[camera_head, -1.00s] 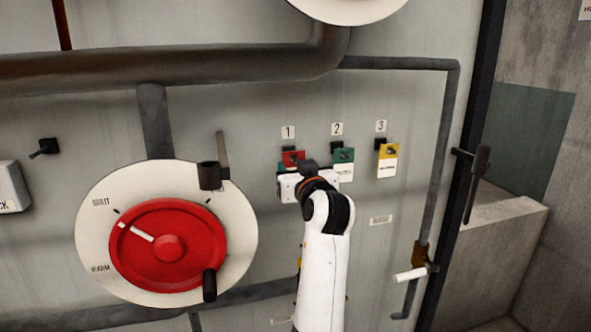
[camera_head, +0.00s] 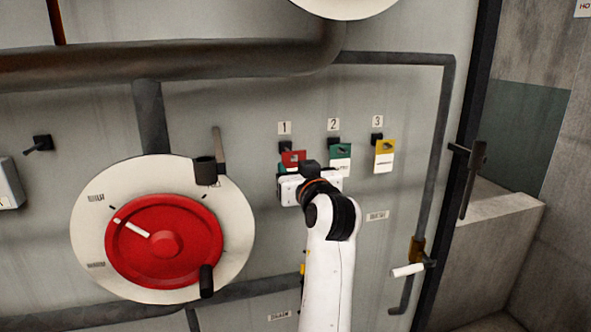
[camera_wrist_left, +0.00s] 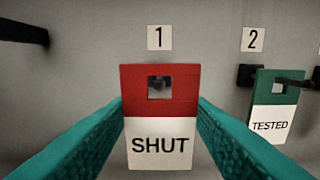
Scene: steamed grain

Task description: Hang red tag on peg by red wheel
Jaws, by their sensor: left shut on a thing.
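The red tag (camera_head: 293,159), with a white lower half reading SHUT in the left wrist view (camera_wrist_left: 160,140), is below the number 1 label. My left gripper (camera_wrist_left: 161,108) is shut on it, its teal fingers at the tag's two side edges. A dark peg shows behind the tag's square hole; I cannot tell whether the tag is clear of it. The red wheel (camera_head: 150,260) is on a round white plate to the left. A black cylindrical piece (camera_head: 205,172) stands at that plate's upper right; I cannot tell whether it is the peg by the wheel. My right gripper is out of view.
A green tag (camera_head: 341,152) and a yellow tag (camera_head: 385,150) hang from pegs 2 and 3 to the right. A thick pipe (camera_head: 200,65) runs above. A black handle (camera_head: 207,280) sticks out from the wheel. Bare wall lies between the wheel plate and the tags.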

